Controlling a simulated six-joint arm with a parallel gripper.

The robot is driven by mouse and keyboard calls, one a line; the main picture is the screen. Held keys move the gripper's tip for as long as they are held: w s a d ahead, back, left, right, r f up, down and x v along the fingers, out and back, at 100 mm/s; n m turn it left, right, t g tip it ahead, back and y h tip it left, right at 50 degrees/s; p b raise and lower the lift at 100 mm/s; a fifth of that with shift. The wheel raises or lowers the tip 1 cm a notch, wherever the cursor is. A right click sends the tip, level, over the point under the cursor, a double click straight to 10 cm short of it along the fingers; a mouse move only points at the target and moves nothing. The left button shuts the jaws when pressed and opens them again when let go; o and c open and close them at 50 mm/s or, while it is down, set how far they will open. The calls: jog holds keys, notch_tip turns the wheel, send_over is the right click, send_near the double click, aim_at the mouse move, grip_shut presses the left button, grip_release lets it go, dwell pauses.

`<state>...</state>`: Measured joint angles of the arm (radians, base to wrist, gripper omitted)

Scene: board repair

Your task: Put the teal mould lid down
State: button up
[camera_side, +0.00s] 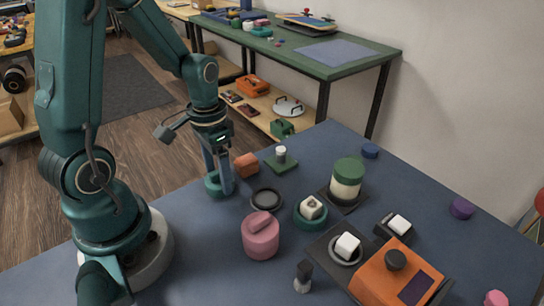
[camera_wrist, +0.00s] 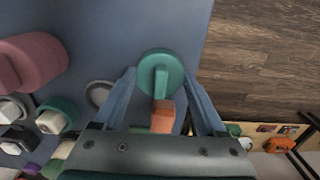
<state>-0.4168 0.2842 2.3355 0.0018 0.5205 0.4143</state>
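The teal mould lid (camera_side: 212,187), a round disc with a raised bar handle, is near the left edge of the blue table and appears to rest on it. The wrist view shows the lid (camera_wrist: 147,62) from above, with its bar pointing towards my gripper. My gripper (camera_side: 222,190) points down at the lid. In the wrist view, my gripper's fingers (camera_wrist: 160,74) are wide apart, one on each side of the lid, with clear gaps to the bar. A teal round mould (camera_side: 302,222) holding a pale block stands further right; it also shows in the wrist view (camera_wrist: 68,106).
An orange block (camera_side: 246,165) sits close behind the lid. A dark ring (camera_side: 266,200) and a pink lidded mould (camera_side: 260,240) stand to the right. A green-lidded jar (camera_side: 346,185) and an orange device (camera_side: 380,280) are further right. The table edge is close to the lid.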

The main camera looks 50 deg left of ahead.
aim_at(218, 172)
jog(key=o, duration=0.3)
jog(key=shift+r, duration=0.1)
notch_tip(218, 172, up, 12)
jog(key=s+d+r+t, duration=0.2)
jog(key=s+d+t, duration=0.2)
jog(key=d, duration=0.4)
jog(key=shift+s+d+t, duration=0.2)
jog(key=shift+d+t, duration=0.1)
jog(key=shift+t, duration=0.5)
